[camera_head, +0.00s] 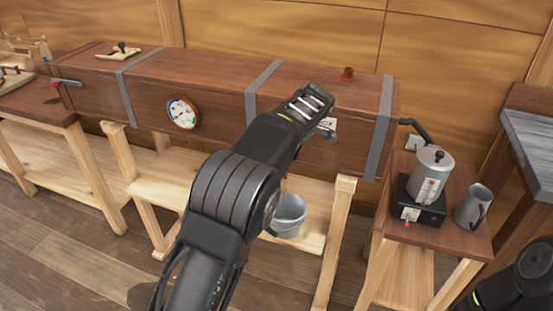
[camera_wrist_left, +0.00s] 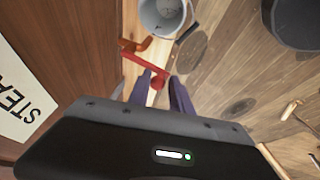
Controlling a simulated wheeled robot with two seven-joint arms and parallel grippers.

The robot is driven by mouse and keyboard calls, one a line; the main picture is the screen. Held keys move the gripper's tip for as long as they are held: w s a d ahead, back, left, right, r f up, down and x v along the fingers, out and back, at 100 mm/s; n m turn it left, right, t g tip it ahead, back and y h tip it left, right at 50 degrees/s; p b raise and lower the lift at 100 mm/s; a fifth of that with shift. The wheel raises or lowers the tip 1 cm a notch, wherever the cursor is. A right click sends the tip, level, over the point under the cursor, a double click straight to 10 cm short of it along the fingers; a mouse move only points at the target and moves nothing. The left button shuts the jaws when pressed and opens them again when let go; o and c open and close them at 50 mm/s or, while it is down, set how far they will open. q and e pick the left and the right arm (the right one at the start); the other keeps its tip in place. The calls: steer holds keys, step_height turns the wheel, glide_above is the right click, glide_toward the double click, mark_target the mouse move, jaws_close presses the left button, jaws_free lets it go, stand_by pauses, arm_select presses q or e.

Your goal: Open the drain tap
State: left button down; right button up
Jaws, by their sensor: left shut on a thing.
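The drain tap (camera_wrist_left: 135,45) has a copper-coloured body and a red lever (camera_wrist_left: 148,62). It sits on the side of the long wooden steam box (camera_head: 210,85), and my left arm hides it in the head view. My left gripper (camera_wrist_left: 161,82) is shut on the rounded end of the red lever. The lever slants away from the tap body towards my fingers in the left wrist view. A grey bucket (camera_head: 289,216) stands below the box, and it also shows close to the tap in the left wrist view (camera_wrist_left: 163,16). My right gripper is out of view.
A round gauge (camera_head: 183,113) is on the box's front. Another red-ended lever (camera_head: 58,83) is at its left end. A boiler (camera_head: 433,172) and a metal jug (camera_head: 473,206) stand on a small table (camera_head: 440,240) at right. Wooden trestles carry the box.

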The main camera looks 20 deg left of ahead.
arm_select(q)
steer(key=shift+w+r, duration=0.2)
steer(key=c, duration=1.5)
jaws_free()
steer(key=shift+c, duration=0.2)
steer(key=shift+o, duration=1.4)
steer(key=shift+f, duration=0.1)
steer(key=v, duration=0.7)
steer(key=shift+d+r, duration=0.2)
steer(key=shift+r, duration=0.1)
steer(key=shift+s, duration=0.1)
